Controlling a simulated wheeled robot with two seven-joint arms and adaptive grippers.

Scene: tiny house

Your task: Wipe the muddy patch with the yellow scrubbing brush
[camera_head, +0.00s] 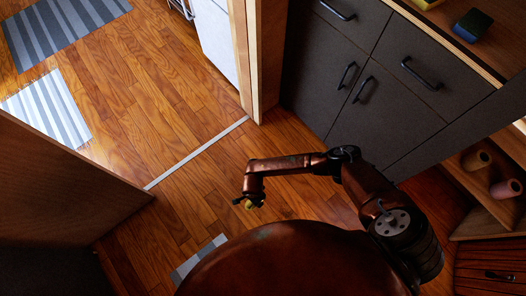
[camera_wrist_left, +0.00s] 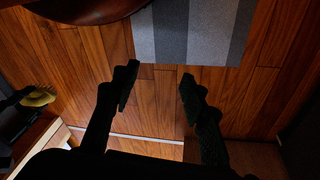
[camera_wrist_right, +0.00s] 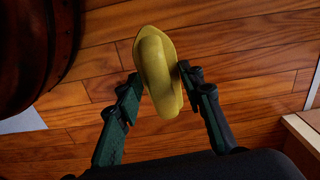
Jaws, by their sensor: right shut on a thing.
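The yellow scrubbing brush (camera_wrist_right: 158,75) is between the fingers of my right gripper (camera_wrist_right: 154,97) in the right wrist view, and the gripper is shut on it. In the head view the brush (camera_head: 250,204) is a small yellow spot at the end of my right arm, above the wooden floor. The brush (camera_wrist_left: 38,98) also shows at the left edge of the left wrist view. My left gripper (camera_wrist_left: 157,85) is open and empty above the floor, beside a striped mat; it is hidden in the head view. I cannot make out a muddy patch in any view.
A pale threshold strip (camera_head: 197,152) crosses the floor between a wooden panel (camera_head: 60,190) at left and a wooden post (camera_head: 251,60). Grey drawers and cupboards (camera_head: 390,110) stand at right. A striped mat (camera_wrist_left: 193,30) lies near my base.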

